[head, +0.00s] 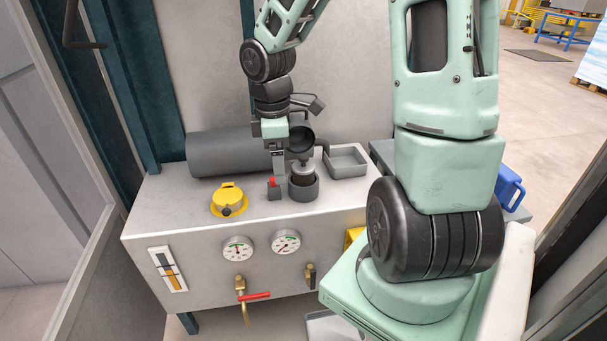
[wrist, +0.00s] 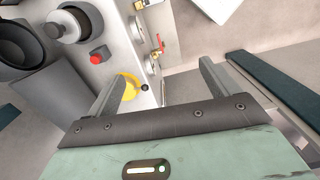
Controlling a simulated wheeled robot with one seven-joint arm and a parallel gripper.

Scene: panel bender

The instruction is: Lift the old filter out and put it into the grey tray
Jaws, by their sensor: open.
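The old filter (head: 303,171) stands upright in a dark round housing (head: 303,190) on top of the grey cabinet. A round filter top with a dark ring (wrist: 68,25) shows at the upper left of the wrist view. My gripper (head: 279,172) is just left of the filter, pointing down near the red button, and holds nothing. In the wrist view its two fingers (wrist: 162,68) are wide apart, with the yellow cap and cabinet front beyond them. The grey tray (head: 346,161) is right of the filter, and its visible inside looks empty.
A dark, open round part (head: 300,139) stands behind the filter, close to my wrist. A large grey cylinder (head: 228,153) lies at the back left. The red button (head: 272,182) and yellow cap (head: 229,200) stand on the cabinet top. Gauges (head: 238,248) and a red-handled valve (head: 254,296) project in front.

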